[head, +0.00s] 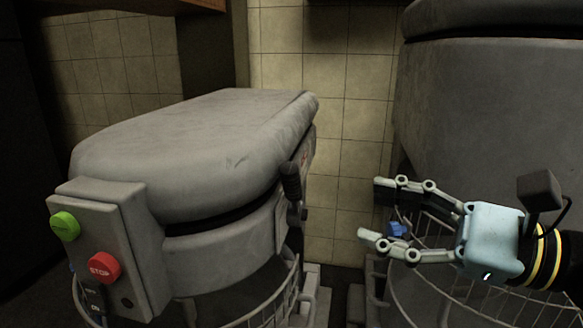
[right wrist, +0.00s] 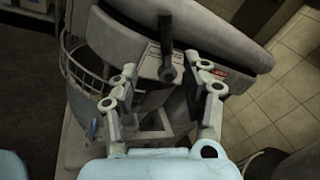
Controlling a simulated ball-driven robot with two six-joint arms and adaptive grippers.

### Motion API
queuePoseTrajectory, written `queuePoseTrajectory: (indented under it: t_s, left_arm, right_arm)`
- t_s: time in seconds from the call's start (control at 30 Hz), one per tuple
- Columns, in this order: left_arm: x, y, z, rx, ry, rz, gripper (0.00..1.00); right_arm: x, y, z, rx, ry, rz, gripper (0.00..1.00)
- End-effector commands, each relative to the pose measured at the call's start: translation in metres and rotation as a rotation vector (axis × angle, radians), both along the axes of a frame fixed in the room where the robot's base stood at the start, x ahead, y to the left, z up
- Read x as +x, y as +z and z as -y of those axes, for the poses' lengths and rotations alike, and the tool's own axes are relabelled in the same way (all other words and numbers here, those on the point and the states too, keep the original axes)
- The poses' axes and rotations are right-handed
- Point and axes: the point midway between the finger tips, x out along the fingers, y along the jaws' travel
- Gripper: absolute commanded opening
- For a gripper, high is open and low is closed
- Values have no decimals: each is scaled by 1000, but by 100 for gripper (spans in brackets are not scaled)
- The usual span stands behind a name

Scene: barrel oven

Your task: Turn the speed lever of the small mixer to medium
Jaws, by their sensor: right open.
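The small mixer (head: 200,150) is a grey machine with a rounded top, left of the middle in the head view. Its dark speed lever (head: 291,180) is on the mixer's right side and points up there. In the right wrist view the lever (right wrist: 166,45) stands beyond my fingers, close to the line between them. My right gripper (head: 369,212) is open and empty, to the right of the lever with a clear gap. In the right wrist view its two fingers (right wrist: 168,80) are spread apart. My left gripper is not in view.
A green button (head: 64,226) and a red stop button (head: 104,267) are on the mixer's front panel. A larger grey mixer (head: 490,110) stands at the right, with a wire guard (head: 420,290) below it. A tiled wall (head: 340,130) is behind.

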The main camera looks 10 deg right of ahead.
Motion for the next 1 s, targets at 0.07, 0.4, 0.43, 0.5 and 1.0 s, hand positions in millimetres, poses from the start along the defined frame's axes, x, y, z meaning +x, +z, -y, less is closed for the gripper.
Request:
queuePoseTrajectory:
  t_s: [0.07,0.4,0.43,0.5,1.0]
  left_arm:
    - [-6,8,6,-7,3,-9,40]
    - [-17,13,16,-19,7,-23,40]
    - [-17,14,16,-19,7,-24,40]
    - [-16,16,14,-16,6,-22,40]
    - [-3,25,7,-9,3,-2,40]
  right_arm:
    - [-1,16,0,-13,8,21,47]
    - [14,20,-15,-15,4,27,47]
    - [16,21,-19,-14,5,27,47]
    - [24,20,-29,-14,3,27,47]
    - [63,18,-85,-22,5,25,47]
